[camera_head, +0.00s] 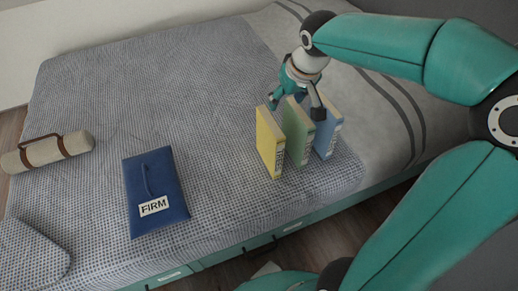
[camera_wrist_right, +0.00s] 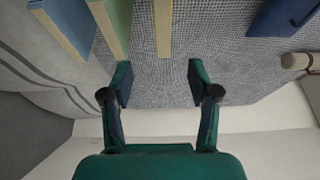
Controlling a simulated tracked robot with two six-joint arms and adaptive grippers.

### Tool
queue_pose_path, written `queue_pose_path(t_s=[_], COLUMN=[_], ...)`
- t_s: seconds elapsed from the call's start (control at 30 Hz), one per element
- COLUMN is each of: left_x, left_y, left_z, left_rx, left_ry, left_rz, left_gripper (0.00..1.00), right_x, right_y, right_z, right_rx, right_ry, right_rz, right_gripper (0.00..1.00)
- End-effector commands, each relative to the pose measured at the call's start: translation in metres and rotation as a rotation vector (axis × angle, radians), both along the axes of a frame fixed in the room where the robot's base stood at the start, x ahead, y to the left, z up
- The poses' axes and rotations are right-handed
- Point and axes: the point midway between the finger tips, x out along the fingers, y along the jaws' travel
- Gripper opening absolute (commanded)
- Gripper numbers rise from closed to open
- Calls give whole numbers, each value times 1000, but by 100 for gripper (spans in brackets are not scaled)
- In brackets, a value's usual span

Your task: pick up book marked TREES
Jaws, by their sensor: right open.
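Three thin books stand upright side by side on the bed: a yellow book (camera_head: 269,143), a green book (camera_head: 298,132) and a blue book (camera_head: 329,132). Their spine labels are too small to read, so I cannot tell which is marked TREES. My right gripper (camera_head: 296,105) is open and empty at the top of the row, partly covering the green and blue books. In the right wrist view its fingers (camera_wrist_right: 160,82) are spread apart; the yellow book (camera_wrist_right: 163,28) shows between and beyond them, with the green book (camera_wrist_right: 112,25) and blue book (camera_wrist_right: 57,28) to the left.
A dark blue case labelled FIRM (camera_head: 155,183) lies flat on the bed (camera_head: 180,75), left of the books. A rolled beige bundle with brown straps (camera_head: 48,152) lies at the far left. A striped grey blanket (camera_head: 385,105) lies right of the books. Bed space between case and books is clear.

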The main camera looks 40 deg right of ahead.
Motion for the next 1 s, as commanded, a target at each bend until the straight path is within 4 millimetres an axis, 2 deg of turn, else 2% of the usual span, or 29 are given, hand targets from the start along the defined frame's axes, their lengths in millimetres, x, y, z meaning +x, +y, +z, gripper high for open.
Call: queue_pose_path(t_s=[0.17, 0.4, 0.6, 0.87, 1.0], left_x=[0, 0, 0, 0, 0], left_y=[0, 0, 0, 0, 0], left_z=[-11, -27, -37, -41, -49], left_rx=[0, 0, 0, 0, 0], left_ry=[0, 0, 0, 0, 0], left_rz=[0, 0, 0, 0, 0], left_gripper=[40, 40, 40, 40, 40], right_x=[6, 29, 44, 52, 59], right_y=[-3, -3, -6, -6, -5], right_z=[-13, -61, -93, -106, -120], right_rx=[-9, -8, -9, -9, -7], right_ry=[1, 4, 1, -1, -1], right_rz=[1, 14, 18, 19, 19], right_gripper=[60, 60, 60, 60, 60])
